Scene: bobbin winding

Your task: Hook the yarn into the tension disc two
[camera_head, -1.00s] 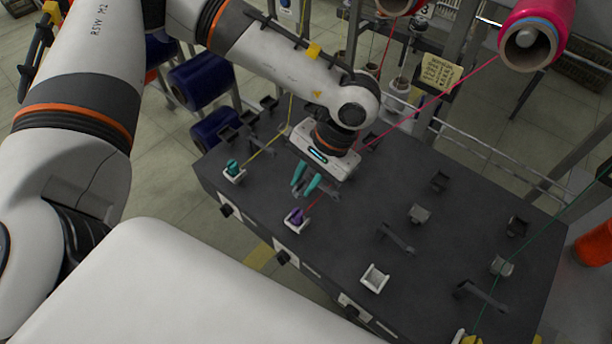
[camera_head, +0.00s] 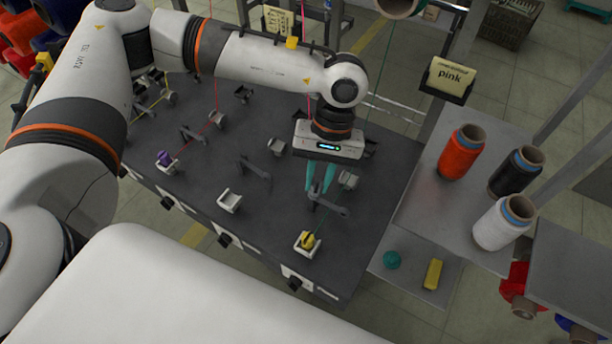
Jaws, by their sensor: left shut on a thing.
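My left gripper (camera_head: 319,190) reaches down over the dark machine top (camera_head: 190,185), its teal fingers close together beside a grey guide arm (camera_head: 330,205) and a small grey tension disc block (camera_head: 348,180). A thin green yarn (camera_head: 321,222) runs from the fingertips' area to a yellow bobbin (camera_head: 308,240) in a white holder. The gripper is shut on the yarn, though the strand between the tips is too fine to see. Other disc blocks (camera_head: 278,146) (camera_head: 217,119) stand to the left. My right gripper is out of view.

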